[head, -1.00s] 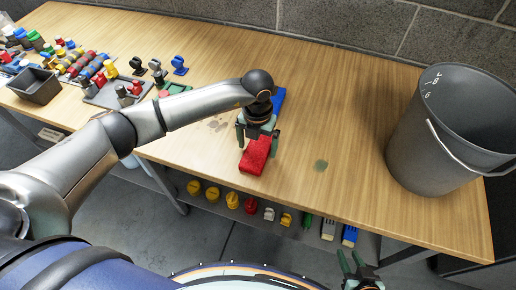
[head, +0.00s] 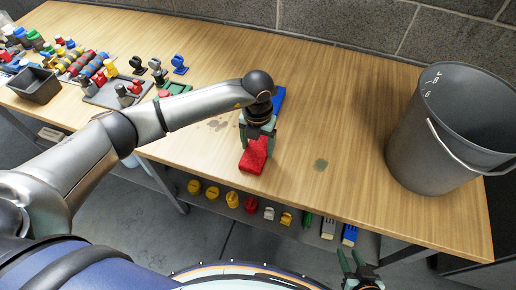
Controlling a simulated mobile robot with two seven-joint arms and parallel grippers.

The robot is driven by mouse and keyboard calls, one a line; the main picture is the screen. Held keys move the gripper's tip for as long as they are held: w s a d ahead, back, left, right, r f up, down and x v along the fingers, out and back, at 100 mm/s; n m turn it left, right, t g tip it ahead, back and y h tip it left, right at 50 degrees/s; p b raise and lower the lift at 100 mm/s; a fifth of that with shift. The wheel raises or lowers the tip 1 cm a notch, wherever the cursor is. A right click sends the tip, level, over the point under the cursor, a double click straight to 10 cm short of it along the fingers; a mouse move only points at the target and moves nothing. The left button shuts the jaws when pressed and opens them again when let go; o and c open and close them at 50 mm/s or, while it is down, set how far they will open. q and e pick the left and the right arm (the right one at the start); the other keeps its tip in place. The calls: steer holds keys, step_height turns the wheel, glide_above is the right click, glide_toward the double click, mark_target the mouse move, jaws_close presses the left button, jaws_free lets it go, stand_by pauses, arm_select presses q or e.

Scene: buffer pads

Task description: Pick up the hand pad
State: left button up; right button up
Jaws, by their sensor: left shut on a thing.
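The hand pad is most likely the red block-shaped pad (head: 252,160) on the wooden table, near its front edge. My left gripper (head: 257,145) is over the far part of the pad, with its fingers closed on the pad's two sides. The pad appears to rest on or just at the tabletop; any gap is too small to tell. My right gripper (head: 358,264) is low at the bottom, in front of the table, with its fingers apart and empty.
A blue block (head: 278,99) lies just behind my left gripper, partly hidden. A large grey bucket (head: 408,150) stands on the right of the table (head: 340,110). Several coloured parts and a dark bin (head: 36,88) are at the left. A lower shelf holds several small items.

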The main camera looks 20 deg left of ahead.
arm_select(q)
steer(key=shift+r, duration=0.15)
steer(key=shift+r, duration=0.55)
steer(key=s+d+r+b, duration=0.1)
steer(key=s+d+r, duration=0.8)
steer(key=s+r, duration=0.1)
steer(key=shift+d+r, duration=0.3)
steer(key=shift+r, duration=0.55)
steer(key=shift+s, duration=0.1)
steer(key=o, duration=0.8)
steer(key=c, duration=0.6)
